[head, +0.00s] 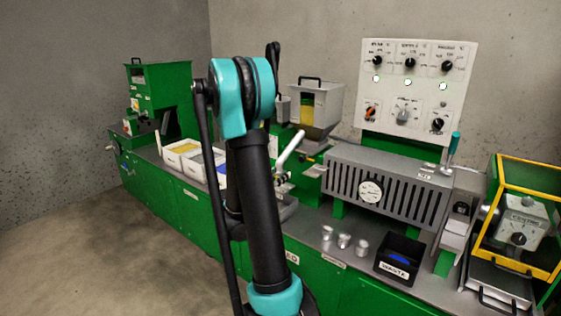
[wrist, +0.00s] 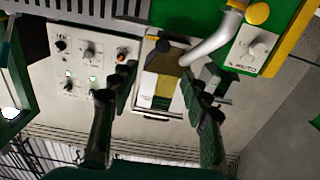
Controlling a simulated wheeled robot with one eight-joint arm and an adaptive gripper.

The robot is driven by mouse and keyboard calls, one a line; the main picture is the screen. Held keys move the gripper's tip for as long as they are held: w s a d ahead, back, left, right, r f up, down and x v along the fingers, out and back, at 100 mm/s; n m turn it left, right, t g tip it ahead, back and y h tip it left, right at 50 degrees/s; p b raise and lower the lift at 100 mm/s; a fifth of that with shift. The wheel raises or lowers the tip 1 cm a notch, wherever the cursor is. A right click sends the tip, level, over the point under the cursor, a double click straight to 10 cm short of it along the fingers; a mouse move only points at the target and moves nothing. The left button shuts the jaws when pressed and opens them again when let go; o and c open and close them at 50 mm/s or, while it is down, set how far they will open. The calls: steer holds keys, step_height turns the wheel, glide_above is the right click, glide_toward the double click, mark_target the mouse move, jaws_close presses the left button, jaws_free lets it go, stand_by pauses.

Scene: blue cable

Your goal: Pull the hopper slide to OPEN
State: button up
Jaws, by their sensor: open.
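The hopper (head: 317,112) is a grey metal bin with a dark top handle and yellowish contents behind its front window. It stands on the green machine just right of my arm in the head view. In the wrist view the hopper (wrist: 146,103) appears between and beyond my fingers. My gripper (wrist: 157,76) is open, with one dark finger on each side of the hopper and nothing visibly held. Contact with the hopper cannot be told. I cannot clearly make out the slide or its OPEN mark. In the head view my gripper is not distinguishable behind my arm.
A pale tube (head: 289,149) slants beside the hopper, close to the right finger in the wrist view (wrist: 215,42). A slotted grey heater housing (head: 385,188), metal cups (head: 344,240) and a black bin (head: 401,258) stand right.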

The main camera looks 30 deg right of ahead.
mark_target(301, 159)
steer(key=x, duration=1.7)
steer(key=shift+w+a+r, duration=0.1)
steer(key=shift+w+r, duration=0.1)
steer(key=shift+w, duration=0.2)
jaws_close()
